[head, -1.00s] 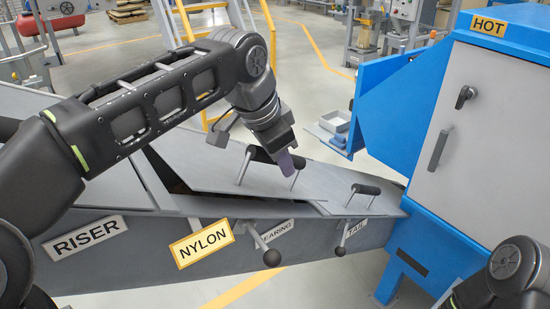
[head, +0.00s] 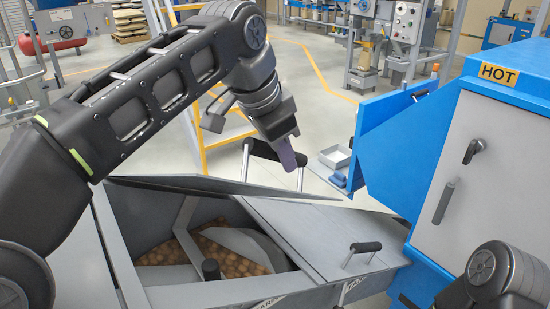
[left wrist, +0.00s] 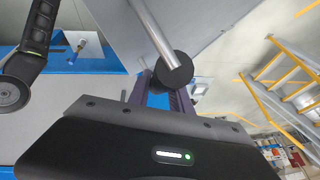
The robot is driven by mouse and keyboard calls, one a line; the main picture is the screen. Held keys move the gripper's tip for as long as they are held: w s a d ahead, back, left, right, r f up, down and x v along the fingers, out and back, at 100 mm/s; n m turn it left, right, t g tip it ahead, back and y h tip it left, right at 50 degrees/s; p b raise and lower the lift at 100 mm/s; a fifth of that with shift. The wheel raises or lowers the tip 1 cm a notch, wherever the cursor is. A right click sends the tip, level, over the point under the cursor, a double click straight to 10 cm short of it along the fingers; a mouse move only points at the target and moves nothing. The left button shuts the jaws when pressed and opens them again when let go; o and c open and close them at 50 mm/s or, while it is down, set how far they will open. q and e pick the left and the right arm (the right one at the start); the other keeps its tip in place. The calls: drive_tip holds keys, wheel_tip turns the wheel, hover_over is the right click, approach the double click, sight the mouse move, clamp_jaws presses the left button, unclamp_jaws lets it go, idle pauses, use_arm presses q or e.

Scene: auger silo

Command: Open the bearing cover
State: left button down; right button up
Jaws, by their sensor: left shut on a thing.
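The bearing cover (head: 210,187) is a grey plate, raised and tilted, seen nearly edge-on above its opening. Its handle has a black grip (head: 262,150) on two metal posts. My left gripper (head: 292,158) is shut on this handle, at the grip's right end. In the left wrist view, the black end of the grip (left wrist: 175,72) shows between the fingers (left wrist: 165,98). Below the cover the open trough shows brown lumps (head: 155,252) and a curved grey auger part (head: 245,243). My right arm shows at the lower right, but its gripper is out of view.
The tail cover (head: 320,240) lies flat to the right with its own black handle (head: 366,247). The blue cabinet with the HOT sign (head: 499,74) stands close on the right. A small grey tray (head: 335,157) sits beyond the trough. A yellow ladder (head: 215,115) stands behind.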

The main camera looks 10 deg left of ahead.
use_arm(q)
drive_tip(key=shift+w+a, duration=0.2)
drive_tip(key=shift+a, duration=0.05)
drive_tip(key=c, duration=1.2)
unclamp_jaws()
drive_tip(key=shift+a, duration=0.15)
drive_tip(key=shift+o, duration=0.2)
drive_tip(key=shift+d, duration=0.2)
drive_tip(key=shift+s+f, duration=0.1)
drive_tip(key=shift+f, duration=0.05)
